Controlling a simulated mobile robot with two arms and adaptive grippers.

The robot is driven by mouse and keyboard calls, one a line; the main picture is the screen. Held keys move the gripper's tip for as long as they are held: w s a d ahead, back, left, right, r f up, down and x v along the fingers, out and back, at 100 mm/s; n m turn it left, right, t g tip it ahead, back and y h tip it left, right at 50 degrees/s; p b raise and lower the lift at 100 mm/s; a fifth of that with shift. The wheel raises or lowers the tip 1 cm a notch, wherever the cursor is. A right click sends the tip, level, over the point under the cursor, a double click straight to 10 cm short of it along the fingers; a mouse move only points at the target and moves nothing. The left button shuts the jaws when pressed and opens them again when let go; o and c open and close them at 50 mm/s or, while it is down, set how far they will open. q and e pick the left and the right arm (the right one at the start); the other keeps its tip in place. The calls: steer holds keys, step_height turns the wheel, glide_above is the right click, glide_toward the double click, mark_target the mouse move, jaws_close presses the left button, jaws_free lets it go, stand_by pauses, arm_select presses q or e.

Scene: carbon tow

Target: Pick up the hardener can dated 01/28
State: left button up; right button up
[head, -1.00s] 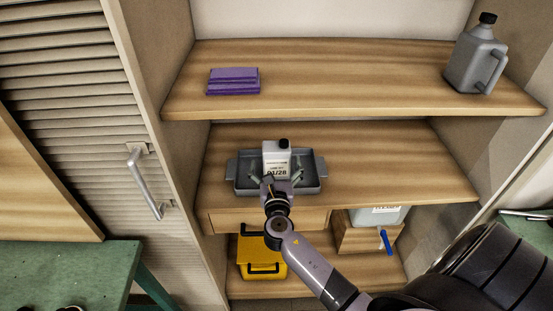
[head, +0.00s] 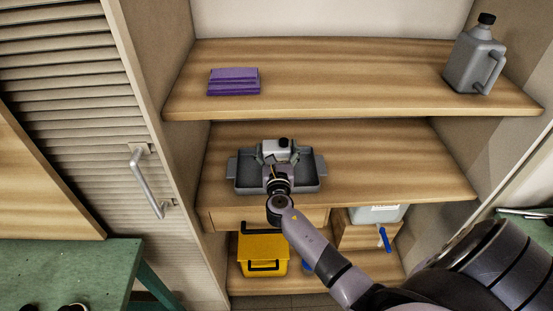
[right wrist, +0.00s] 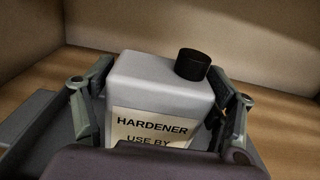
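The hardener can (head: 276,150) is a pale grey-white block with a black cap, standing upright in the grey tray (head: 238,184) on the middle shelf. My right gripper (head: 278,156) has come in from the front, with one finger on each side of the can. In the right wrist view the can (right wrist: 160,78) stands between the fingers (right wrist: 165,100), which look open around it; whether the pads touch it is not clear. Its label reads "HARDENER USE BY"; the date is hidden now. My left gripper is out of view.
The upper shelf holds a purple folded stack (head: 233,82) and a grey jug (head: 474,58). Below are a yellow box (head: 262,256) and a wooden crate (head: 355,236) with a pale container. The middle shelf right of the tray is clear.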

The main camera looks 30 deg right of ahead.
steer(key=c, duration=1.2)
steer(key=shift+r, duration=0.1)
